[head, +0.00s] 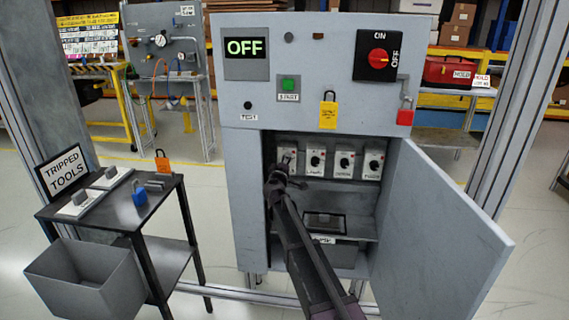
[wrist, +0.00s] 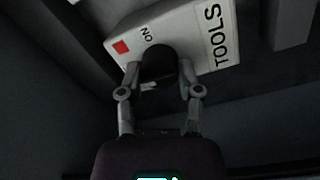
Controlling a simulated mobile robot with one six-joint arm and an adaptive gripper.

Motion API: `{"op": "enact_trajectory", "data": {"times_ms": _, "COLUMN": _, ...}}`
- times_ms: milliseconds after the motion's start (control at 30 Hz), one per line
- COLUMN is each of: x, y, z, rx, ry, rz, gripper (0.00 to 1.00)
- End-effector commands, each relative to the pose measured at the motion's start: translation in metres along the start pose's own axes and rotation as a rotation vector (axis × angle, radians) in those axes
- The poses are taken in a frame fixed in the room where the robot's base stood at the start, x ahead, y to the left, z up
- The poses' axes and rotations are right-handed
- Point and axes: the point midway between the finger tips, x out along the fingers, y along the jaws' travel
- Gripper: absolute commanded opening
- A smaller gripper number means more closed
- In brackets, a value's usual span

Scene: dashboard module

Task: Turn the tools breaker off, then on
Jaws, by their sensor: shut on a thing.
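The tools breaker (wrist: 195,30) is a white box with a black knob (wrist: 158,62), the word TOOLS, the word ON and a red square. My gripper (wrist: 160,76) is shut on the black knob, one finger on each side. The exact knob angle is hard to read. In the head view, my gripper (head: 278,180) reaches into the open cabinet at the leftmost white breaker (head: 287,153) of the row and hides its lower part.
Several more breakers (head: 344,162) stand in the row to the right. The cabinet door (head: 440,235) hangs open at right. Above are an OFF display (head: 246,48), a green start button (head: 289,84) and a red rotary switch (head: 378,56). A tripped-tools table (head: 110,205) stands at left.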

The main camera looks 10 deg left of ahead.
Motion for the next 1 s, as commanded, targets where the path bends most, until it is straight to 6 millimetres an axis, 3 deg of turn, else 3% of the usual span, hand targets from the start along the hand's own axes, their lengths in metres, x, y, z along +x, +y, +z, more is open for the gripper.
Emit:
{"op": "enact_trajectory", "data": {"times_ms": 300, "x": 0.0019, "y": -0.0004, "z": -0.0008, "rx": -0.122, "ry": 0.007, "rz": 0.004, "gripper": 0.0}}
{"op": "enact_trajectory", "data": {"times_ms": 733, "x": 0.0019, "y": -0.0004, "z": -0.0012, "rx": -0.136, "ry": 0.008, "rz": 0.004, "gripper": 0.0}}
{"op": "enact_trajectory", "data": {"times_ms": 767, "x": 0.002, "y": -0.0005, "z": -0.0012, "rx": -0.136, "ry": 0.008, "rz": 0.004, "gripper": 0.52}}
{"op": "enact_trajectory", "data": {"times_ms": 800, "x": 0.0019, "y": -0.0004, "z": -0.0012, "rx": -0.135, "ry": 0.008, "rz": 0.004, "gripper": 0.64}}
{"op": "enact_trajectory", "data": {"times_ms": 867, "x": 0.0016, "y": -0.0005, "z": -0.0012, "rx": -0.135, "ry": 0.008, "rz": 0.004, "gripper": 0.81}}
{"op": "enact_trajectory", "data": {"times_ms": 1000, "x": 0.0009, "y": -0.0006, "z": -0.0011, "rx": -0.133, "ry": 0.007, "rz": 0.004, "gripper": 0.81}}
